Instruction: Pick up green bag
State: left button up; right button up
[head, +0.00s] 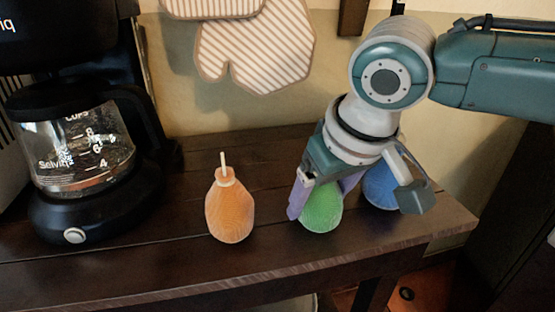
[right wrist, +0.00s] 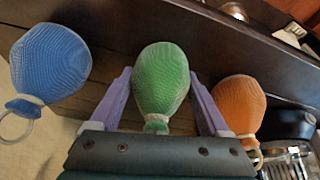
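The green bag (head: 321,208) stands on the dark wooden shelf (head: 170,262), its upper part hidden by my right gripper in the head view. My right gripper (head: 322,205) comes down over it from above. In the right wrist view the green bag (right wrist: 162,80) lies between the two purple fingers of the right gripper (right wrist: 160,85). The fingers are spread, with a small gap visible on each side of the bag. My left gripper is not in view.
An orange bag (head: 230,208) stands left of the green one, and a blue bag (head: 381,187) stands close on its right, partly behind my gripper. A black coffee maker (head: 75,215) with a glass pot is at the left. Striped oven mitts (head: 255,45) hang on the wall.

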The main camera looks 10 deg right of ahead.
jog(key=c, duration=0.9)
jog(key=shift+r, duration=0.1)
